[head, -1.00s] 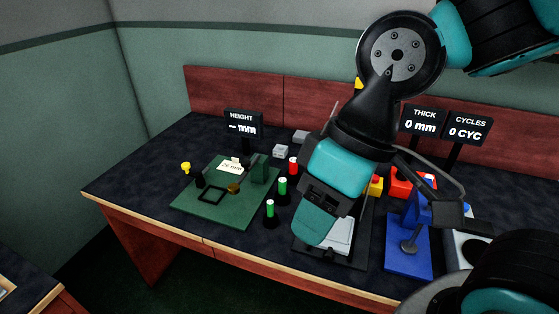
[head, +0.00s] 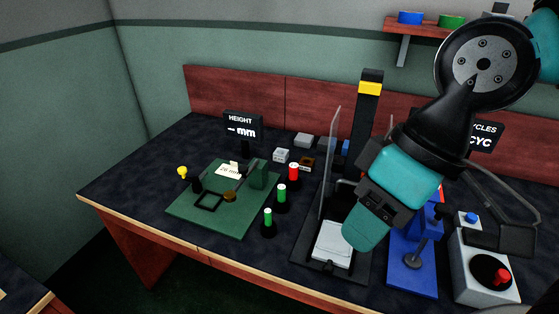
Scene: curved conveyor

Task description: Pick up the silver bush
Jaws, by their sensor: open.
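Small metal-looking parts stand at the back middle of the bench. One is a light silver piece (head: 281,155), likely the silver bush, though it is too small to make out its shape. A brown-gold piece (head: 306,163) is close to its right. The end of my arm with my gripper (head: 367,232) hangs over the right half of the bench, in front of and to the right of these parts, well apart from them. Its jaws are open; the fingertips are hidden or hard to make out, and I see nothing held.
A green plate (head: 235,225) with a fixture lies at left. Several capped posts, one red (head: 293,173), stand beside it. A clear upright panel (head: 331,165) and dark column (head: 367,120) rise near my arm. A blue stand (head: 412,275) and button box (head: 485,280) are at right.

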